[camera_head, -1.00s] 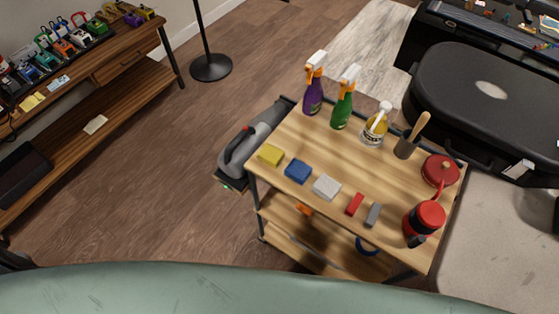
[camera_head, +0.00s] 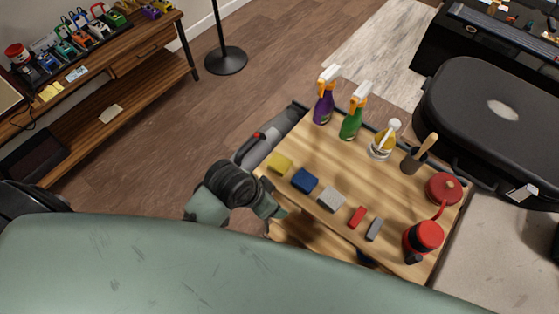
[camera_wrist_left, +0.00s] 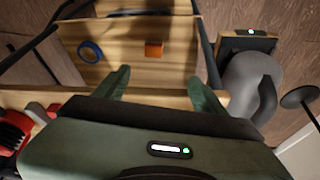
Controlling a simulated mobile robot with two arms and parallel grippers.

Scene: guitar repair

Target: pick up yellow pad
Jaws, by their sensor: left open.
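The yellow pad (camera_head: 280,163) lies flat near the left corner of the wooden cart top (camera_head: 345,165) in the head view. It is not visible in the left wrist view. My left gripper (camera_head: 272,208) is at the cart's near left edge, just below the pad in the picture and apart from it. In the left wrist view the two green fingers of this gripper (camera_wrist_left: 157,80) are spread with nothing between them. They point towards the cart's edge and lower shelf. My right gripper is not in view.
Beside the yellow pad lie a blue pad (camera_head: 305,181), a grey pad (camera_head: 331,200), a red block (camera_head: 357,217) and a grey block (camera_head: 374,229). Spray bottles (camera_head: 351,121) stand behind. An orange block (camera_wrist_left: 154,49) and blue tape roll (camera_wrist_left: 90,51) are on the lower shelf.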

